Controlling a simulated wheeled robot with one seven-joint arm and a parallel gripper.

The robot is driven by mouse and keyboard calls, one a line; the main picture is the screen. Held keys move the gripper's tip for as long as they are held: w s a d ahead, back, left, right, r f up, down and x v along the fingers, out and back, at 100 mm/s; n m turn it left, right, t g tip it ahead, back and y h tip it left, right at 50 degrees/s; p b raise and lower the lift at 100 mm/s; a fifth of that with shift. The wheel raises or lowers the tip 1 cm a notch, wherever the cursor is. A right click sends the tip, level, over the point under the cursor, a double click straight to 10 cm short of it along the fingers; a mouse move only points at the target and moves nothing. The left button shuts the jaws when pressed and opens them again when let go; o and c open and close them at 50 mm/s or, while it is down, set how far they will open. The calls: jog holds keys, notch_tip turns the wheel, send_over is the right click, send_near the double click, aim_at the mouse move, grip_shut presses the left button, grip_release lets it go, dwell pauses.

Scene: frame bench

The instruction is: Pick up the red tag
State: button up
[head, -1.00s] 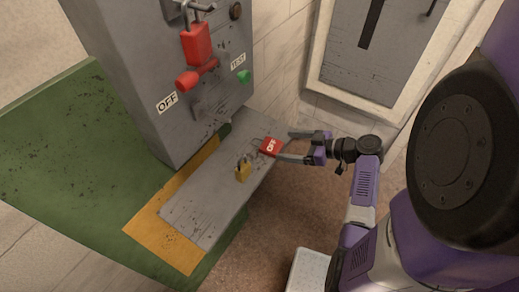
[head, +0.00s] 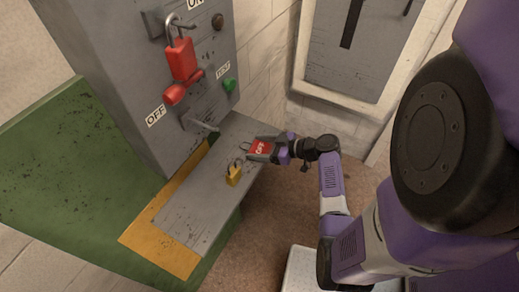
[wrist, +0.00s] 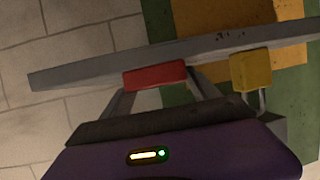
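In the wrist view the red tag (wrist: 155,75) fills the space between the fingertips (wrist: 158,84), with no clear gap. The fingers look shut on it. The tag seems to be at shelf level; I cannot tell if it is clear of the surface.
A yellow padlock (head: 234,174) stands close by on the shelf, and right of the tag in the wrist view (wrist: 251,70).

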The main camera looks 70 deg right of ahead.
aim_at(259, 148)
jog(key=c, duration=1.1)
jog(key=shift+r, duration=0.1)
notch_tip(259, 148, up, 10)
jog(key=shift+f+b, duration=0.1)
jog(key=shift+b, duration=0.4)
